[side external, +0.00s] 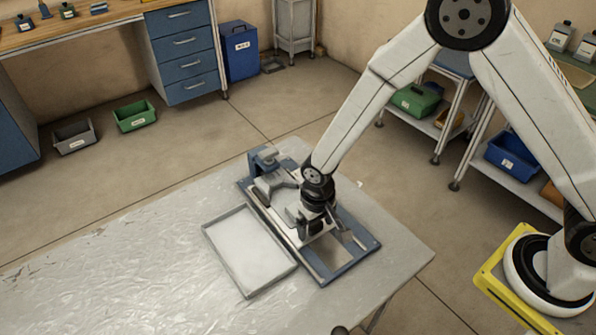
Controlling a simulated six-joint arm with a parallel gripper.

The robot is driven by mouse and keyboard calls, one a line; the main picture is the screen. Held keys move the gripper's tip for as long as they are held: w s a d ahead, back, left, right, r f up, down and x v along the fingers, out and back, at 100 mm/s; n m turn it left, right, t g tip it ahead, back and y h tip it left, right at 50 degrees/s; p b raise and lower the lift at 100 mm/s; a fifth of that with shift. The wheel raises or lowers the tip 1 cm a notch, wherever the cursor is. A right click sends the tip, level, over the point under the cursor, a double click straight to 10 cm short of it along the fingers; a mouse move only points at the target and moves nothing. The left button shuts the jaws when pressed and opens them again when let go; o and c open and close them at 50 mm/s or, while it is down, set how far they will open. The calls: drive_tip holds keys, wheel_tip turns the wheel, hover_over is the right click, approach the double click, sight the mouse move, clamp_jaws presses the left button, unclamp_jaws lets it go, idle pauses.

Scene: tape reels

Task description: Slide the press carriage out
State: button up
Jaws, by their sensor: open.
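A grey and white carriage (285,190) sits on the plate's rails, partly hidden by my wrist. My gripper (318,226) points down over the middle of the plate, at the carriage's near right part. Its jaws are open. The fingertips are small and dark here, and I cannot tell whether they touch the carriage. A thin bar or handle (350,235) shows just right of my gripper.
A shallow grey tray (224,268) lies on the table directly left of the base plate. The metal table (110,285) is bare to the left. Benches, bins and shelves stand well away on the floor.

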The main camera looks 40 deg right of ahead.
sight(337, 258)
clamp_jaws()
drive_tip(key=shift+s+a, duration=0.1)
drive_tip(key=shift+s, duration=3.65)
unclamp_jaws()
drive_tip(key=shift+r, duration=0.15)
wheel_tip(337, 258, up, 8)
drive_tip(key=shift+f, duration=0.25)
